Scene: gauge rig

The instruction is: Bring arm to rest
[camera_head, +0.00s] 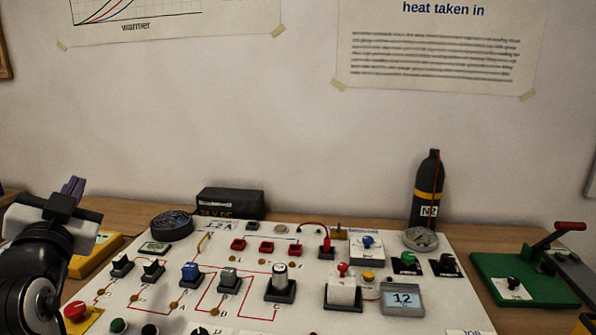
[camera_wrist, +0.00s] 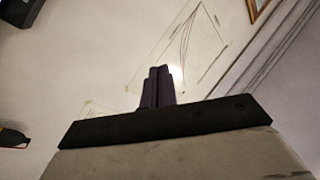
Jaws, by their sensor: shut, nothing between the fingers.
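My gripper (camera_head: 74,187) is at the left edge of the head view, raised above the table's left side. Its purple fingers point up and are together, with nothing between them. In the wrist view my gripper (camera_wrist: 158,86) shows its dark fingers closed side by side, with the wall and a poster behind them. The gripper is apart from the white panel (camera_head: 240,310) and touches nothing that I can see.
The panel carries several switches, knobs and a display (camera_head: 403,299) reading 12. A black box (camera_head: 230,203) and a dark N2 bottle (camera_head: 428,190) stand behind. A yellow object (camera_head: 96,258) lies beside my arm. A green base with a red-handled lever (camera_head: 520,280) is at right.

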